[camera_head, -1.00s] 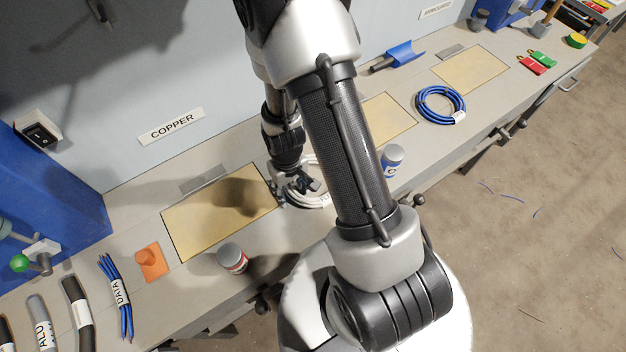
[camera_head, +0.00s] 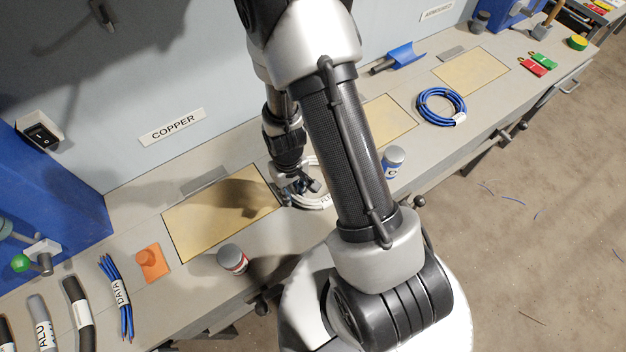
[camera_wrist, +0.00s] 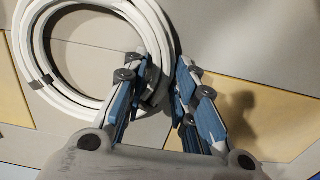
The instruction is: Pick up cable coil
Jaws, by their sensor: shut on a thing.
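A white cable coil (camera_head: 312,204) lies on the bench right of the copper mat, partly hidden by my arm in the head view. In the wrist view the white coil (camera_wrist: 25,45) fills the upper left, with dark ties on its ring. My gripper (camera_wrist: 165,70) has its fingers on either side of the coil's right rim and is shut on it. In the head view my gripper (camera_head: 297,187) is at the coil's left side. A second coil, blue with a white label (camera_head: 435,92), lies farther right, apart from my gripper.
A red-labelled can (camera_head: 232,258) and a blue-labelled can (camera_head: 393,157) stand near the bench's front edge. A tan mat (camera_head: 205,222) lies bare under the COPPER sign (camera_head: 172,127).

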